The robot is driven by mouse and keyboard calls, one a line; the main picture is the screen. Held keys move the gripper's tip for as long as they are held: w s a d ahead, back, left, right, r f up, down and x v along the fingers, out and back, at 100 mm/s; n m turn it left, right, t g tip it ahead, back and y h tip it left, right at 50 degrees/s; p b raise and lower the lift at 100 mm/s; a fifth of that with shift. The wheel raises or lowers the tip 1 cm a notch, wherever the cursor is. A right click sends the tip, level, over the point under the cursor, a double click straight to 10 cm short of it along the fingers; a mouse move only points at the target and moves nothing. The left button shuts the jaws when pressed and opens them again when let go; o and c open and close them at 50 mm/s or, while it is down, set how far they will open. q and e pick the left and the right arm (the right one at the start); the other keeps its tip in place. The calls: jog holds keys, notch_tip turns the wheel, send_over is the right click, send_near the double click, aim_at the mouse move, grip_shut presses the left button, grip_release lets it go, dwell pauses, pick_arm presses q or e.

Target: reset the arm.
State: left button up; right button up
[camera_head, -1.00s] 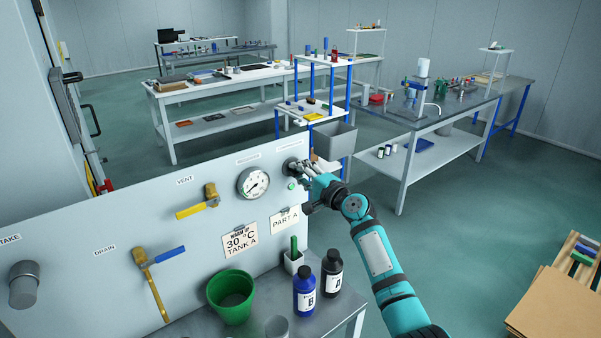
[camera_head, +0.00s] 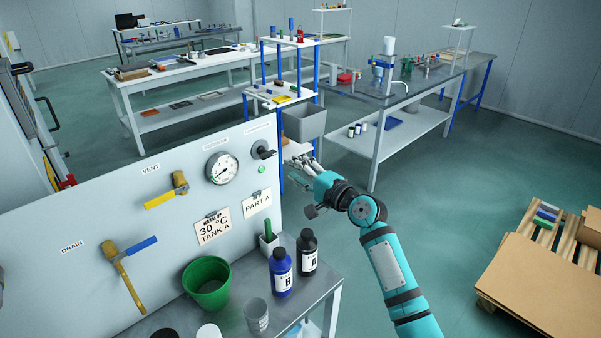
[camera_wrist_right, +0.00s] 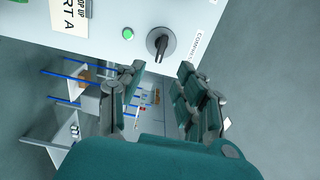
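My right arm comes in from the lower right in the head view. My right gripper (camera_head: 303,166) is just off the right edge of the panel (camera_head: 110,210), below and to the right of a black rotary knob (camera_head: 263,150). In the right wrist view my right gripper (camera_wrist_right: 153,95) has its fingers spread apart with nothing between them. The knob (camera_wrist_right: 161,44) and a green button (camera_wrist_right: 128,33) show beyond the fingertips, apart from them. My left gripper is not in view.
The panel also carries a gauge (camera_head: 222,168), a yellow-handled valve (camera_head: 166,193) and a blue-handled valve (camera_head: 130,248). A green bucket (camera_head: 207,282), blue bottle (camera_head: 281,272) and black bottle (camera_head: 307,252) stand below it. A pallet (camera_head: 545,235) lies right; floor between is clear.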

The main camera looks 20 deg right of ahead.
jog(key=shift+s+d, duration=0.2)
jog(key=shift+s, duration=0.5)
